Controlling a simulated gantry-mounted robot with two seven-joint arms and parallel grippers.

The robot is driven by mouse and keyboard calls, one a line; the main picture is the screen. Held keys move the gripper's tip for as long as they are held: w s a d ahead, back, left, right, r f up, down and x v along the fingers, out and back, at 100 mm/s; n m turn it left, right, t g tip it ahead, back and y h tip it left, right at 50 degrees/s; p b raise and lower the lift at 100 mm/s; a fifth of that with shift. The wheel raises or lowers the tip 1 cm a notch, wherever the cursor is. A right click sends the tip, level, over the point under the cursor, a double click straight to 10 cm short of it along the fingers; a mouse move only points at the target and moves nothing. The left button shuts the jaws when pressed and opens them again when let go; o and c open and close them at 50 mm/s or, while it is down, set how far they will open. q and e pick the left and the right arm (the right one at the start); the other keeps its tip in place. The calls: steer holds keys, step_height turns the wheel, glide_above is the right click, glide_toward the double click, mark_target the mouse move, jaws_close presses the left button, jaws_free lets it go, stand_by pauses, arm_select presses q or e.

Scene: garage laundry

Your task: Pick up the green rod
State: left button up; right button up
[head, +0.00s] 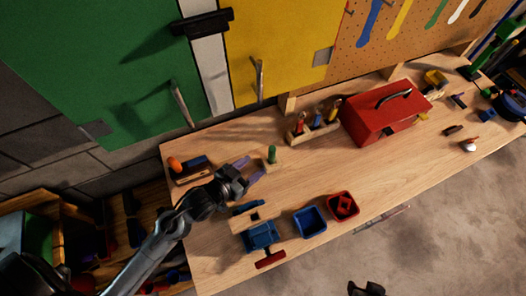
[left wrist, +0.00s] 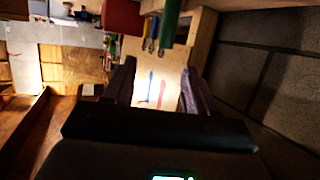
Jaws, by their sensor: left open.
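The green rod (head: 272,153) stands upright in a small wooden block (head: 273,167) on the bench. In the left wrist view the rod (left wrist: 170,22) hangs into the picture from the top edge, beyond the fingertips. My left gripper (head: 250,169) is open and empty, its two purple fingers pointing at the rod from the left, just short of it. The rod is not between the fingers. A dark shape at the bottom edge of the head view may be my right gripper (head: 367,289); its fingers are not clear.
A red toolbox (head: 384,117) and a rack of screwdrivers (head: 314,126) stand behind the rod to the right. The bench middle is clear.

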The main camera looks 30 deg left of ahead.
mark_target(270, 152)
arm_select(q)
steer(key=shift+a+f+x, duration=0.1)
steer(key=shift+a+x, duration=0.05)
steer(key=shift+x, duration=1.85)
steer(key=shift+a+f+x, duration=0.1)
steer(key=shift+a+x, duration=0.1)
steer(key=shift+x, duration=1.8)
steer(key=shift+a+f+x, duration=0.1)
steer(key=shift+a+x, duration=0.05)
steer(key=shift+x, duration=1.8)
steer(key=c, duration=1)
steer(key=shift+c, duration=0.2)
steer(key=shift+r, duration=0.15)
